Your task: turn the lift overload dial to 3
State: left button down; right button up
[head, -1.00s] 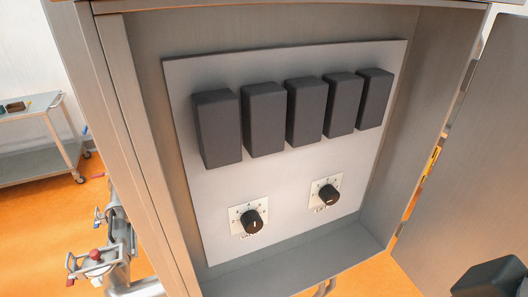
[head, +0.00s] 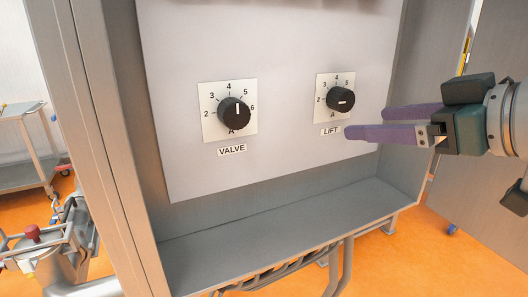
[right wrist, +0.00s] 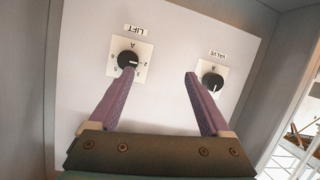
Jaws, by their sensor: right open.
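The lift dial (head: 341,99) is a black knob on a white square plate, on the right of the panel, with numbers around it and the label LIFT below. Its white mark lies about sideways; I cannot tell which number it points at. It also shows upside down in the right wrist view (right wrist: 128,60). My right gripper (head: 368,121) is open and empty, its purple fingers pointing left, just right of the lift dial. In the right wrist view one fingertip overlaps the dial's lower edge; contact is unclear. My left gripper is not in view.
The valve dial (head: 234,111) sits left of the lift dial, its mark about upright. The cabinet's bottom ledge (head: 290,212) juts out below the panel. The cabinet's side wall (head: 120,120) stands at left. A cart (head: 25,140) is farther left.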

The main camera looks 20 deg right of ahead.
aim_at(347, 101)
jog(key=w+d+t+b, duration=0.1)
jog(key=w, duration=0.2)
jog(key=w+d+t+b, duration=0.1)
jog(key=w+b, duration=0.1)
jog(key=w, duration=0.2)
jog(key=w+d+t+b, duration=0.1)
jog(key=w+d+b, duration=0.1)
jog(key=w, duration=0.2)
jog(key=shift+d+f+t+h, duration=0.1)
jog(key=shift+f+t+h, duration=0.2)
jog(key=shift+t+h, duration=0.1)
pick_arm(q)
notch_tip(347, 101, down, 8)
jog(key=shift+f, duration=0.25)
pick_arm(e)
jog(key=shift+w, duration=0.7)
jog(key=shift+c, duration=0.2)
grip_shut()
